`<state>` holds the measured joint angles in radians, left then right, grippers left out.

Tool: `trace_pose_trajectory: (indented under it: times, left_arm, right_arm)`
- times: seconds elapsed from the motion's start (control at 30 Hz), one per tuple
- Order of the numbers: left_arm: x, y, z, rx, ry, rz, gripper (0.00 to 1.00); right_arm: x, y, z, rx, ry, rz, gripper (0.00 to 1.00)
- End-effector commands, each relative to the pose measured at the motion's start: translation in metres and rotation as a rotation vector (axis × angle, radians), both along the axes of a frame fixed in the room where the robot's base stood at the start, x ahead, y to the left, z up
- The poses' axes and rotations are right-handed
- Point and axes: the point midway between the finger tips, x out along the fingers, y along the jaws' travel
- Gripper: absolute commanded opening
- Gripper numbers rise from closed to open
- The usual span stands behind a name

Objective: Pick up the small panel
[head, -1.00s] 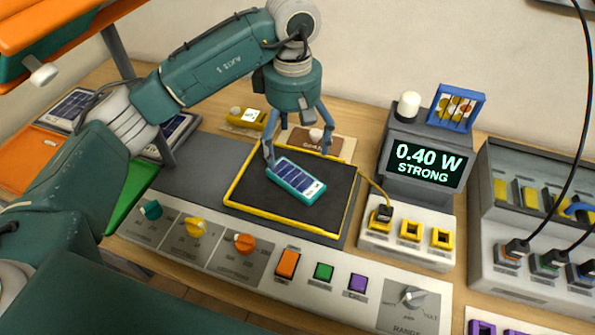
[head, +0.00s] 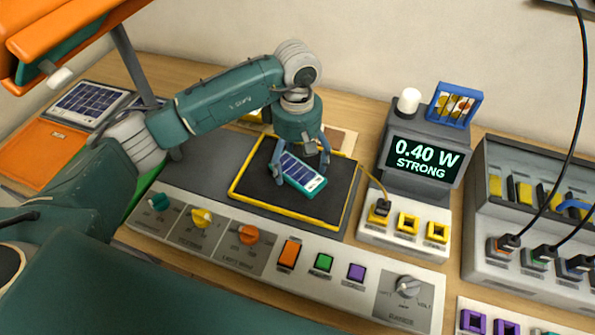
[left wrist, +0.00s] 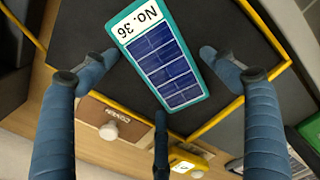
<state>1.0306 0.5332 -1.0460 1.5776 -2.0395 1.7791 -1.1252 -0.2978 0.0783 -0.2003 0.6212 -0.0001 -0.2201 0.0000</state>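The small panel (head: 300,172) is a teal-framed solar panel with dark blue cells. It lies on a black mat (head: 335,205) with a yellow border. In the left wrist view the small panel (left wrist: 162,58) shows a white label reading "No. 36". My left gripper (head: 299,168) points down over it, with fingers on either side. In the left wrist view my left gripper (left wrist: 160,62) is open, with dark gaps between its two side fingertips and the panel; a third finger is near the panel's lower end. My right gripper is not in view.
A control strip (head: 335,285) with knobs and buttons runs in front. Larger panels (head: 88,103) lie at the left, by an orange tray (head: 45,150).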

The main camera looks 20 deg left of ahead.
Motion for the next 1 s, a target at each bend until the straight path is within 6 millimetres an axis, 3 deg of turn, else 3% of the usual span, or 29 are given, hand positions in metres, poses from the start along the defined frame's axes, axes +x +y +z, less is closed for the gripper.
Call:
trace_pose_trajectory:
  times: [0.03, 0.2, 0.57, 1.0]
  left_arm:
    - [0.0, 0.0, 0.0, 0.0, 0.0, 0.0, 0.69]
    - [0.0, 0.0, 0.0, 0.0, 0.0, 0.0, 0.39]
    - [0.001, -0.001, 0.007, -0.002, -0.004, 0.0, 0.39]
    - [0.001, 0.0, 0.085, -0.001, -0.005, -0.002, 0.39]
  right_arm:
    - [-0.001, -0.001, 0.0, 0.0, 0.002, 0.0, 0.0]
    - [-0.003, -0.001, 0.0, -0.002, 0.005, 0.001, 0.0]
    - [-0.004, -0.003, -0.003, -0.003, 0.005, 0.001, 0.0]
    - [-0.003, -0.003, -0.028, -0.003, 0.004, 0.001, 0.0]
